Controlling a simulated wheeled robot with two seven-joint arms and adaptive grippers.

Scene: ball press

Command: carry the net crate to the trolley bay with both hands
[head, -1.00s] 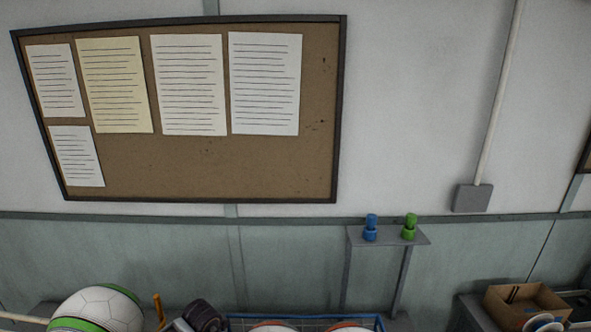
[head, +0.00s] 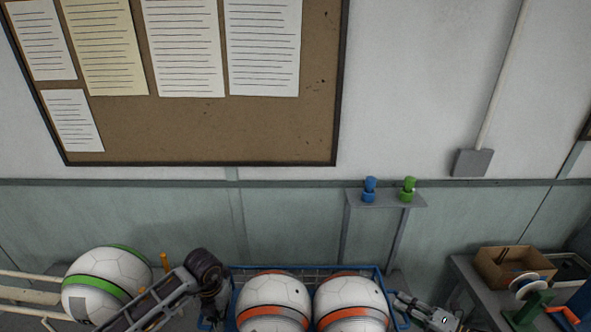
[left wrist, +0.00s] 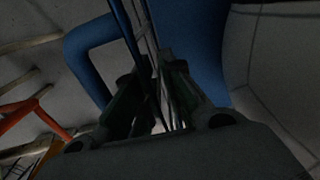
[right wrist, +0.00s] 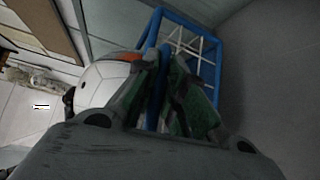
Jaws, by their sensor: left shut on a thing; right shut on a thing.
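The net crate (head: 236,270) has a blue frame and stands at the bottom middle of the head view, with its lower part cut off. Two white balls with orange bands (head: 273,297) (head: 350,298) sit in it. My left gripper (head: 212,318) is at the crate's left side. In the left wrist view its fingers (left wrist: 155,90) are shut on a blue bar of the crate (left wrist: 88,60). My right gripper (head: 400,303) is at the crate's right side. In the right wrist view its fingers (right wrist: 163,75) close on the blue frame (right wrist: 219,65). I cannot make out the trolley bay.
A white and green ball (head: 105,280) rests on pale rails (head: 30,293) at the left. A bench at the right holds a cardboard box (head: 513,268) and a green device with an orange crank (head: 530,308). A small shelf (head: 385,200) carries a blue and a green item.

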